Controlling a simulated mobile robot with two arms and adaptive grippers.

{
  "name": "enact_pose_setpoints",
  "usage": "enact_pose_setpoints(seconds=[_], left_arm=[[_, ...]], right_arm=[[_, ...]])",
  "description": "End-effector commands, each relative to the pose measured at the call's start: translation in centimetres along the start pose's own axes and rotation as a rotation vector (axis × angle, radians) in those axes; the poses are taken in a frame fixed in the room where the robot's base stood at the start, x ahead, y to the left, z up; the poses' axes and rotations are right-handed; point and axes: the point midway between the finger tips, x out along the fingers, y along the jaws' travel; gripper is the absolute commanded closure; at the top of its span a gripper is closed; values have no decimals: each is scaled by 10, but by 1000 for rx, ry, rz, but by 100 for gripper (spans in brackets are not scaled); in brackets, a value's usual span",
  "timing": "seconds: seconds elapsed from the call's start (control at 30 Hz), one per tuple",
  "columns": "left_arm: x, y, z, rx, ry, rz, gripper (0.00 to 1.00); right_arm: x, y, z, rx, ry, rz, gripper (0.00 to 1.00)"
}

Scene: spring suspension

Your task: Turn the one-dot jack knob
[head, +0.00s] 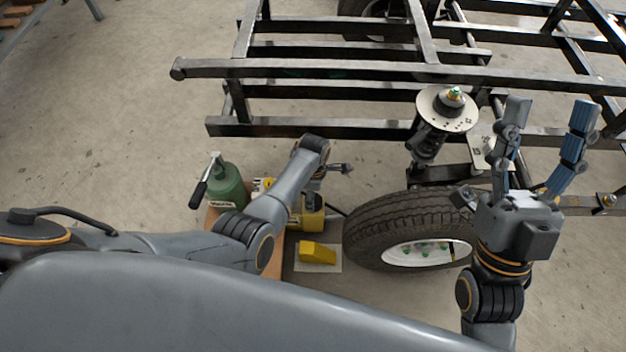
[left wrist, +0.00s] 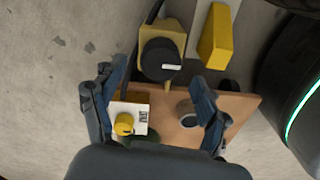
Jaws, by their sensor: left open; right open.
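A yellow jack body (head: 308,217) stands on the floor left of the tire, partly hidden by my left arm. In the left wrist view its yellow top (left wrist: 176,31) carries a round black knob (left wrist: 155,55) with a white mark. A smaller yellow knob (left wrist: 124,124) sits on a white labelled plate (left wrist: 139,113) between my left fingers. I cannot make out a dot count on either knob. My left gripper (left wrist: 155,98) is open above them, apart from both as far as I see. My right gripper (head: 550,110) is open and empty, raised over the tire's right side.
A green can (head: 228,185) with a black handle stands at left. A yellow wedge (head: 318,253) lies on a pale mat (head: 303,267). The tire (head: 372,235), spring strut (head: 428,143) and black frame (head: 330,128) bound the right and far sides. A brown board (left wrist: 240,103) lies below my left gripper.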

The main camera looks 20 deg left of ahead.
Motion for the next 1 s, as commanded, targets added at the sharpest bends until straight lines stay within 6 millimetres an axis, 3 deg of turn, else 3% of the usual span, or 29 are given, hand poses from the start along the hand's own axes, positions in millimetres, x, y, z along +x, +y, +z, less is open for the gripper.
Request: enact_pose_setpoints(seconds=[0.43,1.0], left_arm=[[-63,0,0,-2,0,1,25],[-71,-1,-1,-3,1,-1,25]], right_arm=[[0,0,0,0,0,1,42],[0,0,0,0,0,0,42]])
